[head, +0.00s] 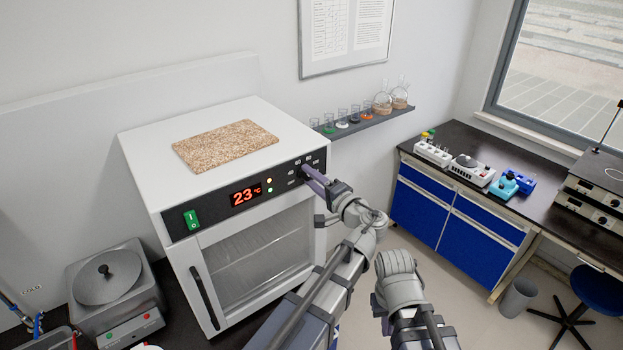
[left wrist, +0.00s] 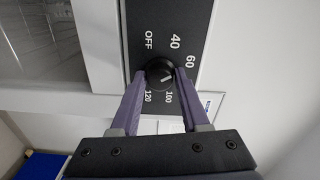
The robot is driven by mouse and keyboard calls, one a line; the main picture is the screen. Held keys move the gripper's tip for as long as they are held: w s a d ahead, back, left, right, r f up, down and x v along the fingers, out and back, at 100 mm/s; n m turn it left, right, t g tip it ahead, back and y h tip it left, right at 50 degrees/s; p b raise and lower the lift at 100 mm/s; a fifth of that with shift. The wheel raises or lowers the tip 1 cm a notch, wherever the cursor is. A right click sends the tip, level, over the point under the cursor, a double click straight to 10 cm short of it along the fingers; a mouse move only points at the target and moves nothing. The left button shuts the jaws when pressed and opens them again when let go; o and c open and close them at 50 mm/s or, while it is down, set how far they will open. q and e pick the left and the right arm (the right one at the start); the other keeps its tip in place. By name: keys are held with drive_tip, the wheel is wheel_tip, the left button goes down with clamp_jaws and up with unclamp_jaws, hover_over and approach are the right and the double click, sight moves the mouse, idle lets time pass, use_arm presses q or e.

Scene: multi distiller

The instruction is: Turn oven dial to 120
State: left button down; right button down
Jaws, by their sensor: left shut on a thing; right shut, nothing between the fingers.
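The oven (head: 165,150) is a white box with a dark control panel and a glass door. Its display (head: 246,196) reads 23 °C in red. The black dial (left wrist: 159,73) is in the left wrist view, among the marks OFF, 40, 60, 100 and 120. A short white line on its face points to the right in that view, roughly toward the space between 60 and 100, where my finger covers the panel. My left gripper (head: 311,178) is shut on the dial, one finger on each side; it also shows in the left wrist view (left wrist: 160,88). My right gripper is not visible.
A cork board (head: 226,145) lies on the oven. The green switch (head: 191,220) and door handle (head: 204,298) are on its front. A shelf with glassware (head: 382,103) hangs behind. A bench with blue drawers (head: 455,232) stands at right. A grey appliance (head: 115,290) stands at left.

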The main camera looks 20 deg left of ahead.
use_arm(q)
drive_tip(key=m, duration=1.4)
drive_tip(key=shift+m, duration=0.4)
drive_tip(key=m, duration=0.3)
drive_tip(key=shift+m, duration=0.3)
drive_tip(key=m, duration=0.3)
drive_tip(key=shift+m, duration=0.3)
drive_tip(key=m, duration=0.6)
drive_tip(key=shift+m, duration=0.3)
drive_tip(key=shift+c, duration=2.2)
unclamp_jaws()
